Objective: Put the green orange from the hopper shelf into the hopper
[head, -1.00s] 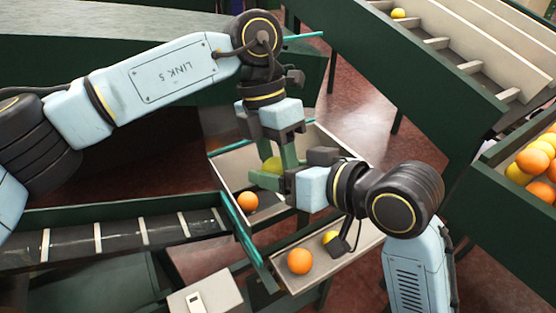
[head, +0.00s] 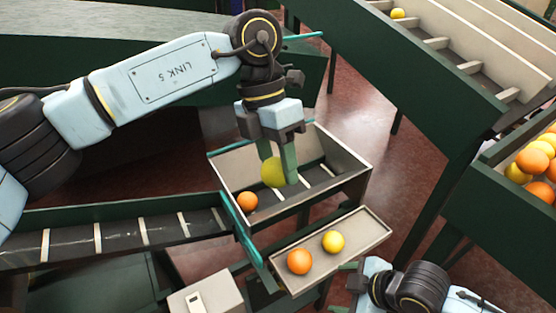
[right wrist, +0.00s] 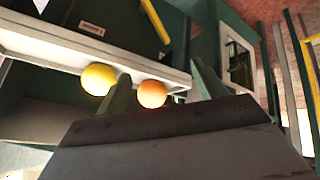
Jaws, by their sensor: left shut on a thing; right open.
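The green orange (head: 273,172) is a yellow-green ball between the fingers of my left gripper (head: 279,168), which is shut on it and points down inside the hopper (head: 347,190). I cannot tell whether the ball touches the hopper floor. An orange fruit (head: 247,201) lies in the hopper's left corner. The hopper shelf (head: 366,231) holds an orange fruit (head: 299,261) and a yellow one (head: 333,241); both also show in the right wrist view, the orange one (right wrist: 152,94) and the yellow one (right wrist: 98,79). My right gripper (right wrist: 165,88) is open and empty, in front of the shelf.
A slatted conveyor (head: 120,235) leads to the hopper from the left. A grey box (head: 205,299) stands at the bottom. A green bin (head: 500,225) of several fruits and a sloped chute (head: 450,45) stand on the right. The floor between hopper and bin is open.

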